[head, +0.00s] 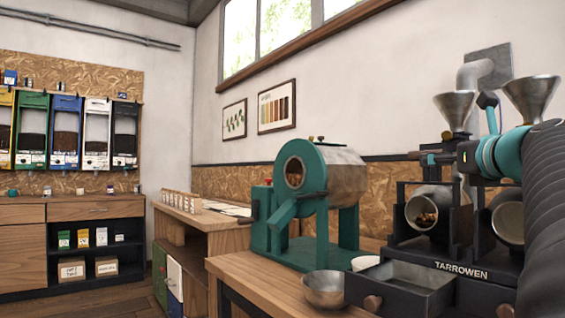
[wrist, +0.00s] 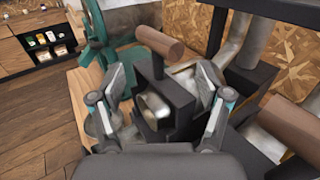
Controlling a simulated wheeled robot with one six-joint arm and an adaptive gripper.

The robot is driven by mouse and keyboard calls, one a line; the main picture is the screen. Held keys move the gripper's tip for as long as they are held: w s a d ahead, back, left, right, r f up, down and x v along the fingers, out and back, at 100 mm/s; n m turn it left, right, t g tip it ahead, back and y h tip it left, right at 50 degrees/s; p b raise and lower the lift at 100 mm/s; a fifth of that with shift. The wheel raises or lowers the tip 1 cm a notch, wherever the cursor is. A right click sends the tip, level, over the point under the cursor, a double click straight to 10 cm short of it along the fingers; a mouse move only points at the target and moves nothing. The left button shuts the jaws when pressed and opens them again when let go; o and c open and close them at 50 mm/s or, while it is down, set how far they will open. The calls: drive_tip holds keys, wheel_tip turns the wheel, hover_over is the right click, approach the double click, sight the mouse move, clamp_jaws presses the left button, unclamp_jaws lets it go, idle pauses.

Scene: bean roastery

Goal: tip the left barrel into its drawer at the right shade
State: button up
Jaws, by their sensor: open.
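The left barrel (head: 428,210) is a metal drum on the dark TARROWEN roaster (head: 462,272). Its mouth faces the front and brown beans show inside. Below it, its drawer (head: 402,288) stands pulled out and looks empty. A wooden handle (wrist: 160,45) is just beyond my gripper (wrist: 160,80) in the wrist view. A pale metal opening (wrist: 155,110) shows below the handle.
The right barrel (head: 508,222) is beside the left one, partly behind my arm. A second wooden handle (wrist: 290,125) is at the right. A teal roaster (head: 310,190) and a metal bowl (head: 325,288) stand left. A shade chart (head: 277,107) hangs on the wall.

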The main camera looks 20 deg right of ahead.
drive_tip(key=shift+w+d, duration=0.2)
drive_tip(key=shift+w, duration=0.65)
drive_tip(key=shift+w+d, duration=0.15)
drive_tip(key=shift+w, duration=0.7)
drive_tip(key=shift+w+d, duration=0.2)
drive_tip(key=shift+w, duration=0.65)
